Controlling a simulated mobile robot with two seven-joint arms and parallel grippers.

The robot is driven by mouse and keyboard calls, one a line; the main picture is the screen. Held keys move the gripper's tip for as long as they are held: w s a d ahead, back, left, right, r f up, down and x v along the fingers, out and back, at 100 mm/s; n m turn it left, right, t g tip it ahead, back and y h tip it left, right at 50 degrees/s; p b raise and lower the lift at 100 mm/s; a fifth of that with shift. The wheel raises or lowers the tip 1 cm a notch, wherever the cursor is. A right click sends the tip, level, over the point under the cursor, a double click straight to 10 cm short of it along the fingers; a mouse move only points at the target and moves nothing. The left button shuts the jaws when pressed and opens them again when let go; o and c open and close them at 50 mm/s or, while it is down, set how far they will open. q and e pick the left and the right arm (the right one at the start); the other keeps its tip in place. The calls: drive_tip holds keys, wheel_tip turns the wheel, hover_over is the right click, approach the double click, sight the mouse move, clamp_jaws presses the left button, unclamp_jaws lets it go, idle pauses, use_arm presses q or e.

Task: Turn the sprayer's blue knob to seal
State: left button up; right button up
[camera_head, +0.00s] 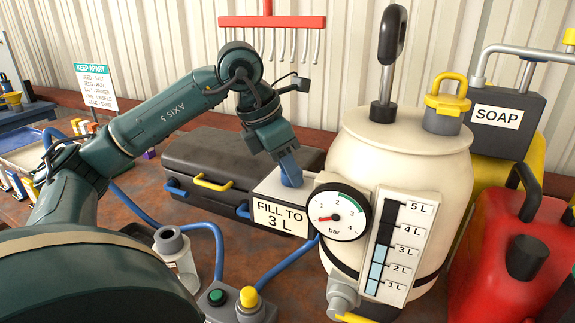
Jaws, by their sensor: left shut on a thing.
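The sprayer is a cream tank (402,145) at right of centre, with a black loop handle on top and a round bar gauge (338,213) on its front. A level scale (388,260) beside the gauge is filled light blue to about 3 L. A blue knob (291,177) stands on a white box labelled FILL TO 3 L (281,217), left of the tank. My left gripper (284,155) points down onto the knob and is shut on it; the fingertips are hard to make out. My right gripper is not in view.
A yellow-capped port (446,105) sits on the tank top. A red jerrycan (518,255) and a SOAP container (497,117) crowd the right. A dark case (215,165) lies behind the box. Blue hoses and a button box (232,301) lie in front.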

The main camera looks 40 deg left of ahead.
use_arm(q)
drive_tip(key=o, duration=1)
drive_tip(key=p+v, duration=0.2)
drive_tip(key=v, duration=1.1)
drive_tip(key=shift+s+a, duration=0.1)
